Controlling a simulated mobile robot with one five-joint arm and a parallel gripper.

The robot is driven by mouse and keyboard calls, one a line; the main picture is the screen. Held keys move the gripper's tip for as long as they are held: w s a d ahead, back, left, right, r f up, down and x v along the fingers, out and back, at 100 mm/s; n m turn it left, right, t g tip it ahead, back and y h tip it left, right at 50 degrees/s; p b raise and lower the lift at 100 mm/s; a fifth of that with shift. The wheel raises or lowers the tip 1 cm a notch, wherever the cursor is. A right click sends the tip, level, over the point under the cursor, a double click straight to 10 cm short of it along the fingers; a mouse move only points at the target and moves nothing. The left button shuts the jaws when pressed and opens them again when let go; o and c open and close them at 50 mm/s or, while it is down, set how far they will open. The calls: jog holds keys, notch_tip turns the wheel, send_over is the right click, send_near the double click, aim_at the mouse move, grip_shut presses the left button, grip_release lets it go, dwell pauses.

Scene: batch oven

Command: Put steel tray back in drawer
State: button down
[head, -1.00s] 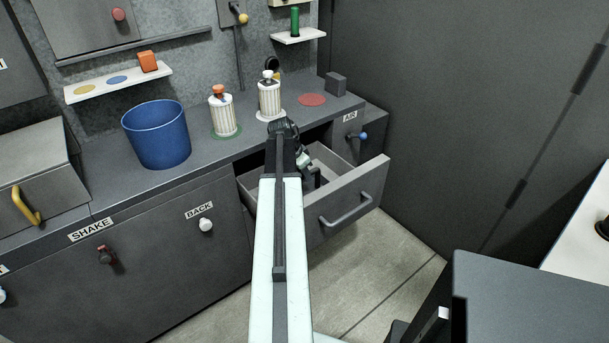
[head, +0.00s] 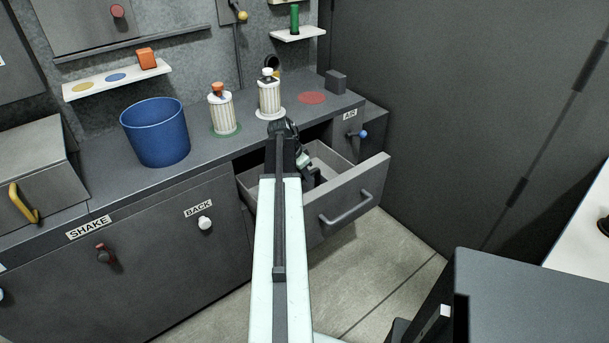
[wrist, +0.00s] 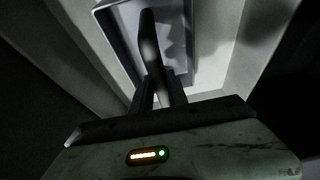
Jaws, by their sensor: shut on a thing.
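The open drawer (head: 358,195) sticks out below the counter's right end. My gripper (head: 313,177) reaches down inside it, partly hidden behind my arm. In the wrist view, my gripper (wrist: 163,92) is shut on a dark upright handle (wrist: 149,40) of the steel tray (wrist: 112,38). The grey tray lies below the fingers, between the pale drawer walls. The gripper body hides the near part of the tray. In the head view I cannot make out the tray, and I cannot tell whether it rests on the drawer floor.
A blue bin (head: 156,133), a striped canister with an orange top (head: 221,112) and one with a white top (head: 269,97) stand on the counter. A dark box (head: 530,300) stands at front right. Floor (head: 385,250) is clear before the drawer.

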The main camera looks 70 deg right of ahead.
jog(key=c, duration=1.2)
grip_release()
jog(key=shift+r, duration=0.1)
